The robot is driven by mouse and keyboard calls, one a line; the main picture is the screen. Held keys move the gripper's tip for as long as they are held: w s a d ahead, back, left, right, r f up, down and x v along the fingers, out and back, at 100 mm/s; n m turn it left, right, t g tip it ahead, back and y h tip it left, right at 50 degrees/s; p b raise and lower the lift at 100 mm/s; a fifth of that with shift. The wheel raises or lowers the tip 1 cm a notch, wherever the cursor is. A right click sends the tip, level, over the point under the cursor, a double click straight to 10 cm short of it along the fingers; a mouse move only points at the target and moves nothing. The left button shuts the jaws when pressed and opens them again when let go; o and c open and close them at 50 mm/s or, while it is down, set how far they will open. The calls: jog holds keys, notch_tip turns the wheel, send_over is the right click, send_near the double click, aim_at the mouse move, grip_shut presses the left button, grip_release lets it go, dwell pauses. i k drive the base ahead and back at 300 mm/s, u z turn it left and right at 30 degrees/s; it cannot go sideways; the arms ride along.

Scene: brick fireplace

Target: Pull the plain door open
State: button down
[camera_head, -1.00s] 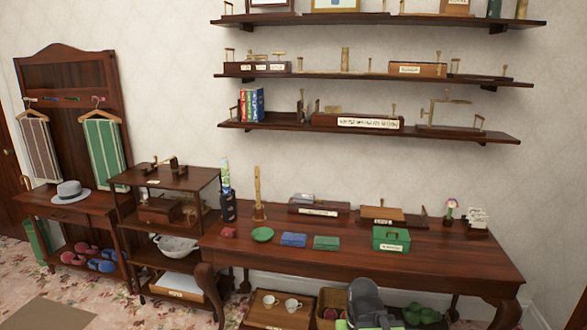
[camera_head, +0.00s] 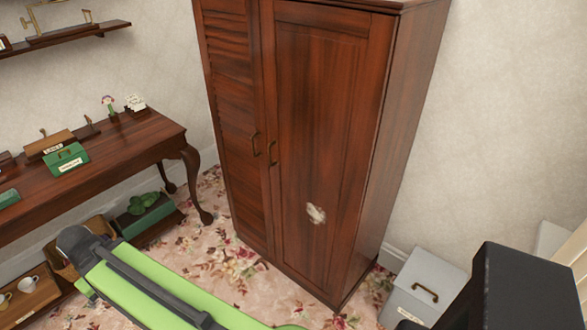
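A tall dark red-brown wardrobe (camera_head: 410,110) stands against the wall in the centre of the head view. Its right-hand door, the plain door (camera_head: 325,120), has a flat panel with a pale patch low on it. Its left-hand door (camera_head: 232,110) is slatted. Both doors look shut. My green and dark grey arm crosses the lower left, in front of the wardrobe. My gripper is not seen.
A dark wooden table (camera_head: 120,148) with small boxes stands on the left, with low crates below it. A grey box (camera_head: 425,283) with a handle sits right of the wardrobe. Flowered carpet (camera_head: 205,255) is clear in front of the wardrobe's left side.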

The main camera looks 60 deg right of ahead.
aim_at(325, 67)
jog(key=z, duration=0.15)
jog(key=k, duration=0.45)
jog(key=u, duration=0.6)
jog(key=i, duration=1.25)
jog(key=z, duration=0.3)
jog(key=i, duration=1.2)
jog(key=z, duration=0.8)
